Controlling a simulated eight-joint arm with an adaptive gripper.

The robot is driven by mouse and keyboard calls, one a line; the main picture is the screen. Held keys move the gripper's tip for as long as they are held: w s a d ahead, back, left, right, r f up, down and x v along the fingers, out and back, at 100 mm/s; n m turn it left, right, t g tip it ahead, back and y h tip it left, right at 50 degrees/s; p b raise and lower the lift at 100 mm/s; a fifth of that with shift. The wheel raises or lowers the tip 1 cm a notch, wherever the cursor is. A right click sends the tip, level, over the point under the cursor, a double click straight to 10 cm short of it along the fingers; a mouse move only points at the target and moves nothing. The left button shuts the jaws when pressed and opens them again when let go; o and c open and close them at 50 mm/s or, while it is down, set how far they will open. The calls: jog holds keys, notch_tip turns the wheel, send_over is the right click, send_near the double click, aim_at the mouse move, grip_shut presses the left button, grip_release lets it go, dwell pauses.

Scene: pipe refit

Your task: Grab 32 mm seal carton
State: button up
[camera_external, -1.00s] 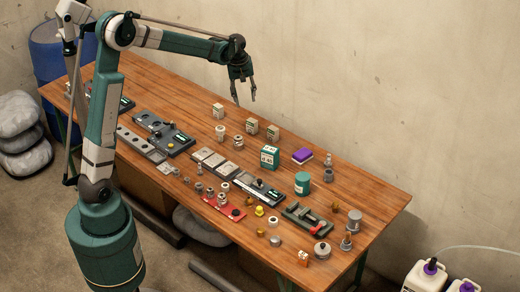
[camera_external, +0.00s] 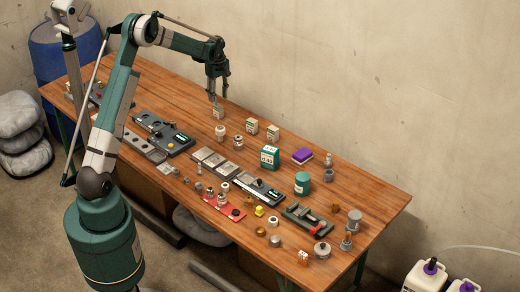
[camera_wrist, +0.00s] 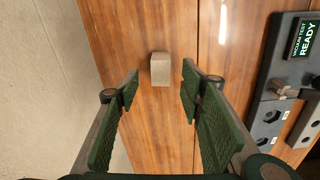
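Three small pale cartons stand at the back of the wooden table: one at the left (camera_external: 218,112), one in the middle (camera_external: 252,126) and one at the right (camera_external: 272,132). Their labels are too small to read, so I cannot tell which is the 32 mm seal carton. My gripper (camera_external: 213,98) points down just above the left carton. In the wrist view, my gripper (camera_wrist: 159,92) is open, and the plain top of a carton (camera_wrist: 160,69) shows in the gap, slightly beyond the fingertips and apart from both fingers.
A white jar (camera_external: 220,132) stands in front of the left carton. The vacuum test unit (camera_wrist: 300,60) reads READY. Table around the carton is clear in the wrist view.

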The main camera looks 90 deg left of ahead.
aim_at(218, 106)
jog(key=shift+s+a+f, duration=0.3)
jog(key=shift+s+a, duration=0.1)
jog(key=shift+f, duration=1.3)
jog(key=shift+f+b, duration=0.6)
jog(key=shift+f, duration=2)
jog(key=c, duration=0.9)
